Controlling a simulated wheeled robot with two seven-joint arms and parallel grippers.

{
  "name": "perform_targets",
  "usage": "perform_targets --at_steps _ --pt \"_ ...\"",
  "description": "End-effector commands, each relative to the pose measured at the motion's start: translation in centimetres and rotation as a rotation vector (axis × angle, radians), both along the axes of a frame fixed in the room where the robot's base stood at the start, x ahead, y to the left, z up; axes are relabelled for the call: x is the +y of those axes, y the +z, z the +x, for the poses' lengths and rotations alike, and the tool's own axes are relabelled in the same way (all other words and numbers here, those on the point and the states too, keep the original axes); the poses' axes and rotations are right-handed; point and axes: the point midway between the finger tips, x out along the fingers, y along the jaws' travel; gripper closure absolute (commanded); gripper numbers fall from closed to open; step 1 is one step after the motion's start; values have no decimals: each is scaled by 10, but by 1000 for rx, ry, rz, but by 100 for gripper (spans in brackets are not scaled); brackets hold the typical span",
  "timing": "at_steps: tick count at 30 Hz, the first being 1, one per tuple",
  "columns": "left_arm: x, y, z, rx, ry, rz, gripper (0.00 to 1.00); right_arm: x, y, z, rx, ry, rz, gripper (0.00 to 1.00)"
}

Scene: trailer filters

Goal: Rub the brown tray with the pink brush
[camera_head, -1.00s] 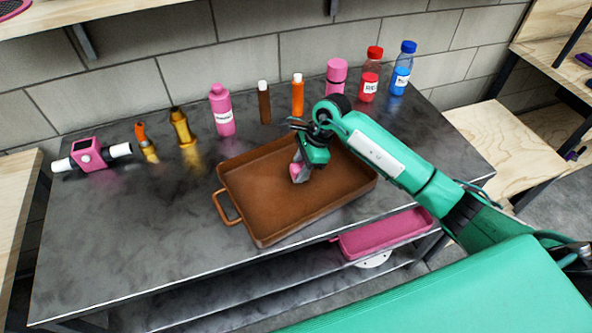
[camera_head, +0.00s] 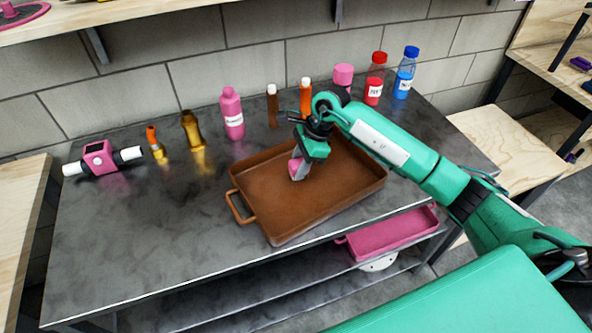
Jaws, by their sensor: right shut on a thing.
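The brown tray (camera_head: 262,222) lies on the dark metal table, with a loop handle at its left side. My right gripper (camera_head: 299,161) is over the middle of the tray, pointing down. It is shut on the pink brush (camera_head: 296,170), of which only a small pink part shows below the fingers. The brush is in or just above the tray; I cannot tell whether it touches the tray floor. My left gripper is not in view.
Behind the tray stand a pink bottle (camera_head: 232,113), brown (camera_head: 272,106) and orange (camera_head: 305,97) tubes, a red bottle (camera_head: 374,79) and a blue bottle (camera_head: 405,73). A pink tray (camera_head: 385,236) sits on the lower shelf. The table's left front is clear.

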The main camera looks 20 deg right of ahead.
Motion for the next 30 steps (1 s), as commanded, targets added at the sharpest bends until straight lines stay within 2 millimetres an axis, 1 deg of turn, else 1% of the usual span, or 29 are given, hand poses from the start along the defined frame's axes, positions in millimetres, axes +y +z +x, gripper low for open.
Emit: perform_targets --at_steps 1,6,8,13,19,25,30 --pt "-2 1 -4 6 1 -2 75 -2 7 1 -3 -1 -1 91" --pt "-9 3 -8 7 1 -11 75 -6 23 3 -3 -4 0 91" --pt "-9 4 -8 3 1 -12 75 -8 28 3 -2 -5 0 91" --pt "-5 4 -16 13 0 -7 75 -13 42 4 -3 -9 -1 91" --pt "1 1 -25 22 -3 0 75 -14 46 4 -1 -10 0 91" --pt "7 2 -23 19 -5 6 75 -14 46 4 -1 -10 0 91" --pt "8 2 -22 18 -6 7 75 -14 46 4 -1 -10 0 91"
